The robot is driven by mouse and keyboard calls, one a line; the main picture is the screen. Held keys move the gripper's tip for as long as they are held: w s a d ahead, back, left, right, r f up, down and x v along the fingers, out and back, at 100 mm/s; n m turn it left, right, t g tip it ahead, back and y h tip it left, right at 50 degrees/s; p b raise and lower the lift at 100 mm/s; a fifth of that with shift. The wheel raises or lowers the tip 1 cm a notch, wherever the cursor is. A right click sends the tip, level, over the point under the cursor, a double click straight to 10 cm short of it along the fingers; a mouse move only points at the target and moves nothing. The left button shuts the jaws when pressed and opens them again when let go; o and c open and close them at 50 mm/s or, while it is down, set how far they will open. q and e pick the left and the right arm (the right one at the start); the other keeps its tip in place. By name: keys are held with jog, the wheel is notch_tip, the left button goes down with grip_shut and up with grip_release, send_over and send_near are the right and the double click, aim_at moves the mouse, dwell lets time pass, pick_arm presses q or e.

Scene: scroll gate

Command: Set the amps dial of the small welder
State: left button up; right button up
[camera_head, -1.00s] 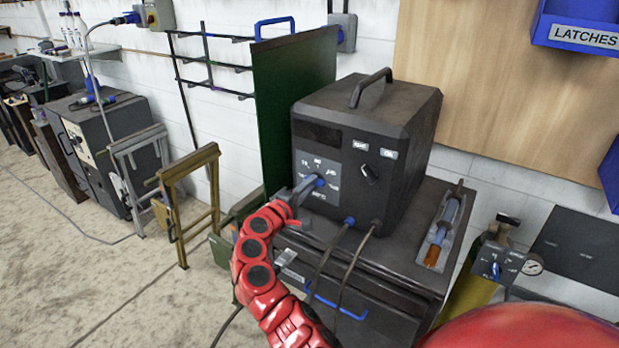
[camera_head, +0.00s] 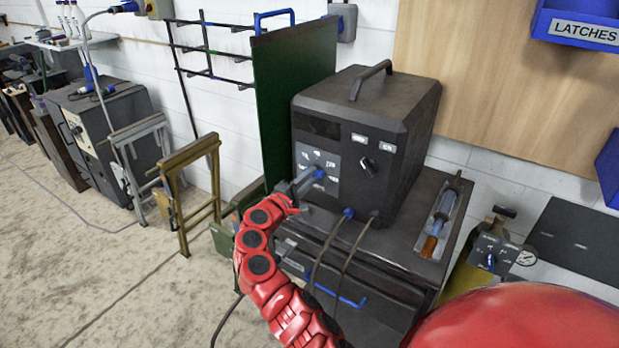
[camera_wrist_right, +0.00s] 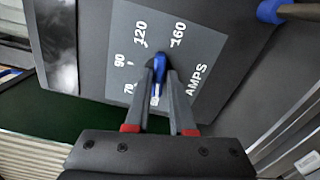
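The small welder (camera_head: 410,125) is a dark box with a top handle, standing on a dark cabinet. Its grey front plate carries the blue amps dial (camera_head: 319,174), which also shows in the right wrist view (camera_wrist_right: 159,66). There the plate reads AMPS, with marks 70, 90, 120 and 160 around the dial. My right gripper (camera_head: 314,176) reaches the dial from the lower left. In the wrist view, the grey fingers (camera_wrist_right: 159,76) close in on both sides of the blue knob and appear to grip it. The fingers partly hide the knob and lower marks. My left gripper is not in view.
A second, black knob (camera_head: 367,165) is right of the dial. Two cables plug in low on the welder front. A tool with an orange end (camera_head: 430,246) lies on the cabinet's right. A green panel (camera_head: 290,105) stands close on the left.

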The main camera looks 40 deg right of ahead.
jog(key=o, duration=0.3)
jog(key=shift+o, duration=0.2)
jog(key=b+v, duration=0.4)
jog(key=v, duration=1.3)
jog(key=shift+a, duration=0.2)
jog(key=shift+s, duration=0.1)
